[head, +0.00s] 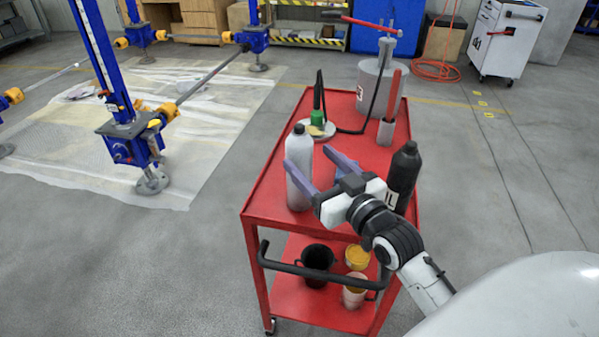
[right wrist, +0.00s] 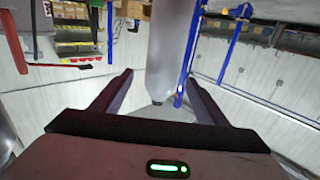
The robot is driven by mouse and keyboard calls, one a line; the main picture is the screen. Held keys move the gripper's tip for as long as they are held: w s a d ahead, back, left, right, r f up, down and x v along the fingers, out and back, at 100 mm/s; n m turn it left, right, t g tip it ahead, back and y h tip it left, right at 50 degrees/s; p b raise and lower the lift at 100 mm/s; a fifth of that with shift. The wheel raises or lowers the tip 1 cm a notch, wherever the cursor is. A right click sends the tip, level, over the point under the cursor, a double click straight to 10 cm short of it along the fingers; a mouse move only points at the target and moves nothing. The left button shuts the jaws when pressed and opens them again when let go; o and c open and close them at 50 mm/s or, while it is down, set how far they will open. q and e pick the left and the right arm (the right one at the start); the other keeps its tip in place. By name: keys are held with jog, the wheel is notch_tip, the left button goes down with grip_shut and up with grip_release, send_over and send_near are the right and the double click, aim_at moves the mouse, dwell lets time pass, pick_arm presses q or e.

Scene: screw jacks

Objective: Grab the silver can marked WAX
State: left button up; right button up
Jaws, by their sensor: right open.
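A silver can (head: 299,172) with a dark cap stands upright at the left near part of the red cart's top. No WAX marking is readable on it. My right gripper (head: 311,158) is open at the can, with one purple finger crossing in front of it in the head view. In the right wrist view, a grey cylinder, which looks like the can (right wrist: 172,45), shows between the spread fingers (right wrist: 160,76). I see no contact on both sides. My left gripper is not in view.
A black bottle (head: 404,172) stands right of my gripper on the red cart (head: 268,200). Behind are a round plate with a green item (head: 316,118), a grey cup (head: 385,133) and a large grey canister (head: 376,90). Containers sit on the lower shelf. Blue jacks (head: 130,145) stand left.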

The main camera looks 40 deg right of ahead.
aim_at(308, 157)
jog(key=w, duration=0.3)
jog(key=shift+w+d, duration=0.1)
jog(key=shift+w, duration=0.2)
jog(key=shift+w+d+r+p, duration=0.1)
jog(key=shift+w+r+p, duration=0.1)
jog(key=shift+w, duration=1.15)
jog(key=shift+w+r+p, duration=0.1)
jog(key=shift+w+p, duration=0.05)
jog(key=shift+w, duration=1.2)
jog(key=shift+c, duration=0.4)
grip_shut()
